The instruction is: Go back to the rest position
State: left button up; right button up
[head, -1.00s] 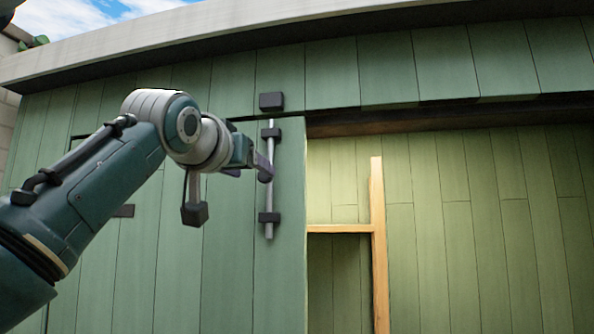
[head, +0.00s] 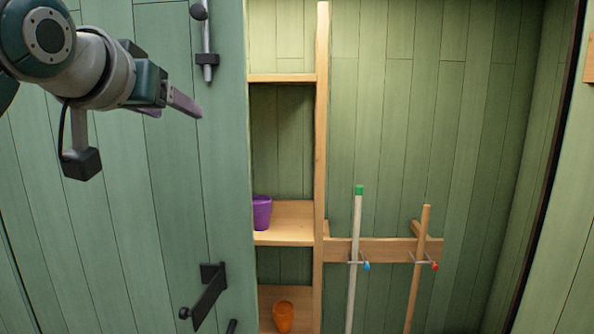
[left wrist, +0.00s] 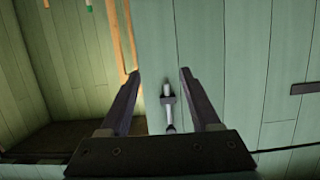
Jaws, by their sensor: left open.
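My left gripper (head: 174,106) is in the upper left of the head view, in front of a green plank door panel (head: 110,215). It is open and empty. In the left wrist view its two dark fingers (left wrist: 160,76) are spread apart. A grey vertical rod (head: 206,40) with dark brackets is on the panel, above and right of the gripper. A rod end with a bracket (left wrist: 168,95) shows between the fingers in the left wrist view, beyond them; contact is not visible. My right gripper is not in view.
Right of the panel is an open cupboard with wooden shelves (head: 290,236). A purple pot (head: 262,212) and an orange pot (head: 283,316) stand on them. Two long-handled tools (head: 355,240) hang on a rail. A dark latch (head: 208,295) projects low on the panel.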

pick_arm(q)
jog(key=s+f+g, duration=0.3)
jog(key=s+f, duration=0.6)
jog(key=f, duration=0.4)
jog(key=s+f+g, duration=0.4)
jog(key=s+f, duration=0.2)
jog(key=s, duration=0.8)
jog(key=s+f+m+g, duration=0.1)
jog(key=s+f+g, duration=0.3)
jog(key=s, duration=1)
notch_tip(320, 180, down, 4)
jog(key=shift+s+a+r, duration=0.25)
jog(key=shift+a, duration=0.15)
jog(key=shift+f, duration=0.1)
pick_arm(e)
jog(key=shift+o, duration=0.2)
